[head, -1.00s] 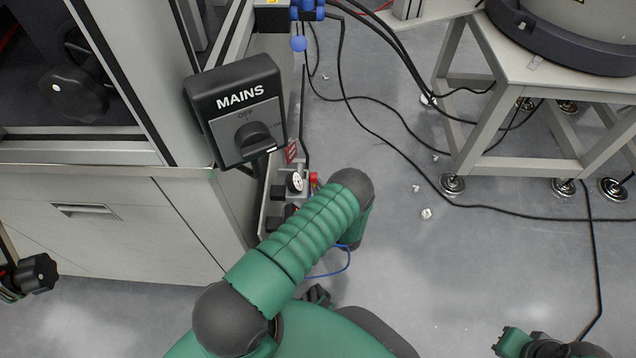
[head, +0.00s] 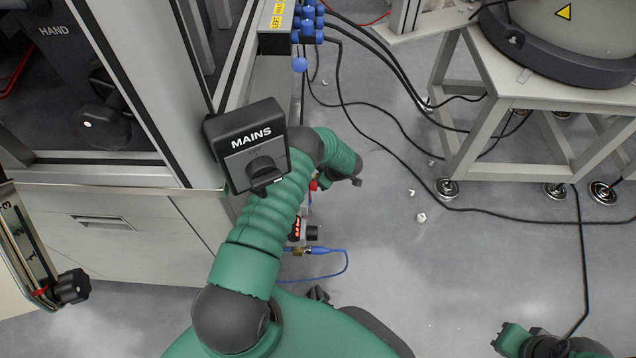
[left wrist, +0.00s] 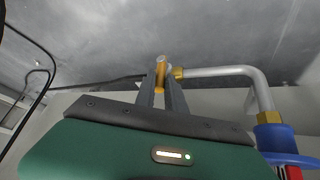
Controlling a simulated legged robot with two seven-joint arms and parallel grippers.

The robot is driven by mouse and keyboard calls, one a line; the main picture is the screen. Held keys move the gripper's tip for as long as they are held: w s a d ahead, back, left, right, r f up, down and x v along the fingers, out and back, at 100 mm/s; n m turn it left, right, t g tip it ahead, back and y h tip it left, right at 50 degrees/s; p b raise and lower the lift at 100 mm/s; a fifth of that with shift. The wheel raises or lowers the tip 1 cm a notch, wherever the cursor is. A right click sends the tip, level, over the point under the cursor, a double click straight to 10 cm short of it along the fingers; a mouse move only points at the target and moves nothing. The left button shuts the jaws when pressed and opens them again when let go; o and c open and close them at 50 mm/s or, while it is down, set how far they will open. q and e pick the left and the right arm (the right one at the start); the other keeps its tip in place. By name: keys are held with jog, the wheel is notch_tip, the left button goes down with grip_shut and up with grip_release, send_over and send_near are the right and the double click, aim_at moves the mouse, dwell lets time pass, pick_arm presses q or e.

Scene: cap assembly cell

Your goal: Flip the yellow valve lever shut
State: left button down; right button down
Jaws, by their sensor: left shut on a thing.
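The yellow valve lever (left wrist: 161,66) shows in the left wrist view as a small yellow-orange piece between the fingertips, next to a brass fitting (left wrist: 178,72) on a grey bent pipe (left wrist: 225,71). My left gripper (left wrist: 161,85) is shut on the lever, with one dark finger on each side. Much of the valve is hidden by the gripper. In the head view my green left arm (head: 262,230) reaches up past the cabinet corner. It hides the lever there, and the left fingertips are not visible. My right gripper's fingers are not in view.
The MAINS switch box (head: 247,146) is beside and partly over my arm. A blue hose (head: 330,250) and small red display (head: 297,228) lie right of the arm. Blue connectors (head: 310,20) and black cables are above.

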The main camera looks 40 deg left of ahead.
pick_arm(q)
jog(key=shift+w+a+g+h+b, duration=0.25)
jog(key=shift+w+g+h+b, duration=0.15)
jog(key=shift+g+b, duration=0.1)
jog(key=c, duration=1.7)
grip_release()
jog(key=shift+a, duration=0.1)
jog(key=shift+r, duration=0.1)
jog(key=p+v, duration=0.5)
jog(key=v, duration=0.2)
